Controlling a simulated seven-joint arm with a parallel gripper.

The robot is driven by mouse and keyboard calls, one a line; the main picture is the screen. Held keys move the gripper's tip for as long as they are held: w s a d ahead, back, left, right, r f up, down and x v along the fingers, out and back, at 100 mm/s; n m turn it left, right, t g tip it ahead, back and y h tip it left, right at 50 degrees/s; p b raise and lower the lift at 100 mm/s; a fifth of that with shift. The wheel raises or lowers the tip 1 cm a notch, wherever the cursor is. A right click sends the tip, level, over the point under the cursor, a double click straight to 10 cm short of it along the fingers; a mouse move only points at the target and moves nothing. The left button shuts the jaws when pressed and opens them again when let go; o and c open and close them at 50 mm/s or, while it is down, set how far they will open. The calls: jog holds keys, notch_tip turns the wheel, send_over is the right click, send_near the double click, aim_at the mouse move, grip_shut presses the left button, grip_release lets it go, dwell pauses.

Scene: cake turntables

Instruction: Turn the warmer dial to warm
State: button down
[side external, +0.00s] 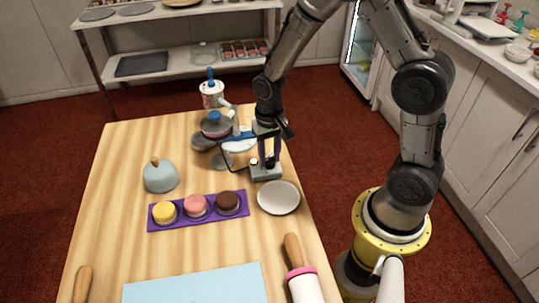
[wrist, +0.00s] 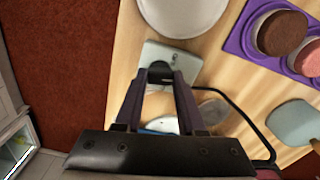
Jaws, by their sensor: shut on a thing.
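The warmer (side external: 266,174) is a small pale grey box on the wooden table, near its right edge. In the wrist view the warmer's top (wrist: 182,62) shows just past my fingertips. My gripper (side external: 269,160) points down over the warmer. In the wrist view my gripper (wrist: 160,78) has its fingers closed in around the small dark dial (wrist: 160,67) on top of the warmer. The fingers hide most of the dial, and I cannot read its setting.
A white plate (side external: 278,198) lies close in front of the warmer. A purple tray (side external: 179,222) with yellow, pink and brown cakes is to the left. A turntable with a blue-knobbed item (side external: 216,125) stands behind. A rolling pin (side external: 302,283) lies at the front right.

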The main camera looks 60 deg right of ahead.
aim_at(269, 159)
jog(key=shift+m, duration=1.2)
jog(key=shift+r, duration=0.1)
jog(key=c, duration=0.5)
grip_release()
notch_tip(269, 159, up, 14)
